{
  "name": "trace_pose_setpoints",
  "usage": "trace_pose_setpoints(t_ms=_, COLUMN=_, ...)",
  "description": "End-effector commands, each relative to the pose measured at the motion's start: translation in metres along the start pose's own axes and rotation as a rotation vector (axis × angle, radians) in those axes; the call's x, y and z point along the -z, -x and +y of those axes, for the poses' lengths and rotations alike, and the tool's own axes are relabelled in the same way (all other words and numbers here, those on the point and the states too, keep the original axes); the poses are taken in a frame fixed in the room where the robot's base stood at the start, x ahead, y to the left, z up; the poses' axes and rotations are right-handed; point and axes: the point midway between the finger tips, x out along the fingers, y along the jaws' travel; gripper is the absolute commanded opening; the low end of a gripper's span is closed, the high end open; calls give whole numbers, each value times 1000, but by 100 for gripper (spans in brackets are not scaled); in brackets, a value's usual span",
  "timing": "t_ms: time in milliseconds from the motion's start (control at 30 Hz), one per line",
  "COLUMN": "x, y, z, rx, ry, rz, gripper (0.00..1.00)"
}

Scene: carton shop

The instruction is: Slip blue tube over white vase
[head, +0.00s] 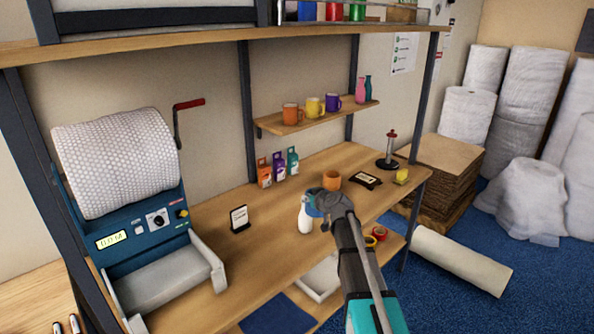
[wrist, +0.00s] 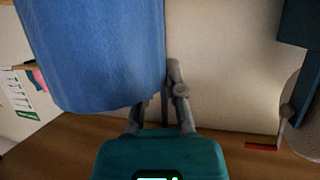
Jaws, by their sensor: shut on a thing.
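The white vase (head: 304,221) stands upright on the wooden bench in the head view, just left of my gripper (head: 318,203). My gripper is shut on the blue tube (wrist: 95,50), which fills the upper left of the wrist view and looks nearly upright. In the head view only a small blue patch of the tube (head: 313,211) shows, beside the vase's upper part; my gripper hides the rest. I cannot tell whether the tube is around the vase's neck or only beside it. The vase does not show in the wrist view.
An orange mug (head: 331,180) stands just behind my gripper. A small black sign (head: 239,218) stands to the left, near the bubble-wrap machine (head: 150,215). Small boxes (head: 278,167) stand by the wall. The bench between sign and vase is clear.

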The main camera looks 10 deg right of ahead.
Motion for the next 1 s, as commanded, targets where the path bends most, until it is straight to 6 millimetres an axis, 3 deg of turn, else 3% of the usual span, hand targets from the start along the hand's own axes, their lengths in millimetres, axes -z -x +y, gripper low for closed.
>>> trace_pose_setpoints(t_ms=33, x=17, y=-9, z=2, rx=2, ry=0, rz=0, gripper=0)
trace_pose_setpoints(t_ms=100, x=29, y=-19, z=3, rx=3, ry=-2, rz=0, gripper=0)
trace_pose_setpoints(t_ms=400, x=70, y=-52, z=4, rx=5, ry=-9, rz=1, gripper=0)
trace_pose_setpoints(t_ms=600, x=80, y=-62, z=3, rx=6, ry=-10, rz=1, gripper=0)
trace_pose_setpoints(t_ms=1000, x=80, y=-63, z=2, rx=7, ry=-10, rz=1, gripper=0)
